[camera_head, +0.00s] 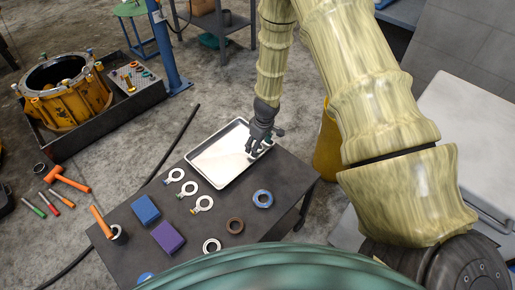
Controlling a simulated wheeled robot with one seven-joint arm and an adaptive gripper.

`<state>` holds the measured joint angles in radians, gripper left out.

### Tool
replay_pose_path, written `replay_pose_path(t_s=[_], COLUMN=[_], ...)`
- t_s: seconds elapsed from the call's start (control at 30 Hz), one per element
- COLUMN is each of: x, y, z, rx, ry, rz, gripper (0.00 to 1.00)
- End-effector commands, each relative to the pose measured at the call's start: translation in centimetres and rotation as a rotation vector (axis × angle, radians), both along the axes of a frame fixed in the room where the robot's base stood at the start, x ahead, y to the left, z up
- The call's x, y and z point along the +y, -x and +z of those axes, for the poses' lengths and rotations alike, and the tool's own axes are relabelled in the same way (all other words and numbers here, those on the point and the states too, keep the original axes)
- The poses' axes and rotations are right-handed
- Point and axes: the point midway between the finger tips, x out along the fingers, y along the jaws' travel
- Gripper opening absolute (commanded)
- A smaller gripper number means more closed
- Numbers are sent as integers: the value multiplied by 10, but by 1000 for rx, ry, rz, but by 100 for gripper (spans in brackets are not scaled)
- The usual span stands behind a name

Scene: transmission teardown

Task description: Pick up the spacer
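My gripper (254,148) is over the right part of a shiny metal tray (203,148) on the dark table. Its fingers are small and dark here, and I cannot tell whether they are open or shut. A small pale shape is close to the fingertips, too small to name. Ring-shaped parts lie on the table, apart from my gripper: a silver ring (212,252), a brown ring (228,225) and a blue ring (255,199). I cannot tell which part is the spacer; it may be one of these or the shape by my fingers.
A blue block (145,209), a purple block (168,236) and an orange-handled hammer (101,221) are on the table (128,262). A yellow bin (328,150) stands to the right; an orange housing (68,103) stands at far left.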

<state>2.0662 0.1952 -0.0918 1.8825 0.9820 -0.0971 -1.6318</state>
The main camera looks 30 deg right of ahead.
Motion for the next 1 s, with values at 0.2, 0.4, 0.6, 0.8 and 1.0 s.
replay_pose_path(t_s=[0.2, 0.4, 0.6, 0.8, 1.0], x=[0, 0, 0, 0, 0], y=[-1, -1, -1, -1, -1], z=[-8, -8, -7, -7, -5], rx=[0, 1, 1, 0, 0], ry=[1, 0, 0, 0, 0], rz=[0, 0, 0, 0, 0], gripper=[69, 64, 28, 18, 18])
